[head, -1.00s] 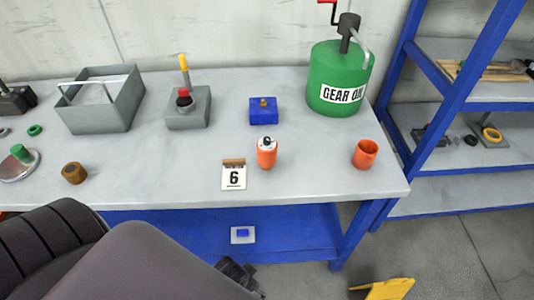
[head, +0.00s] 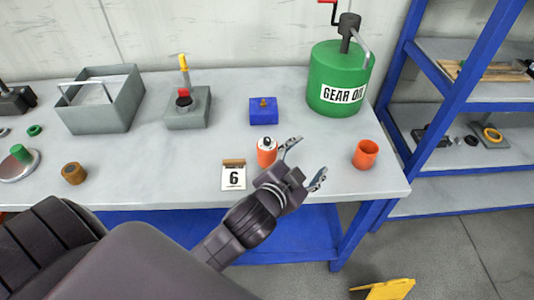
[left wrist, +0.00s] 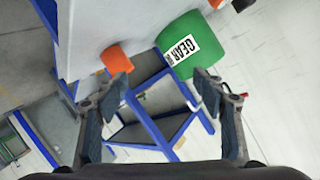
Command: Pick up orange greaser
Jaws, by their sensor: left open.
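The orange greaser (head: 266,155), a small orange canister with a white and black top, stands upright near the front edge of the workbench (head: 205,190). My left gripper (head: 308,160) is open and empty just right of it, fingers pointing up and right. The gripper's wrist covers the area just below the greaser, and I cannot tell whether they touch. In the left wrist view, the open fingers (left wrist: 160,84) have nothing between them at close range. The greaser is not clearly visible there. My right gripper is out of view.
An orange cup (head: 365,154) stands right of my gripper and shows in the wrist view (left wrist: 116,60). A number 6 card (head: 233,177) is left of the greaser. A blue block (head: 263,112) and green gear oil drum (head: 340,75) stand behind. Blue shelving (head: 450,105) is at right.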

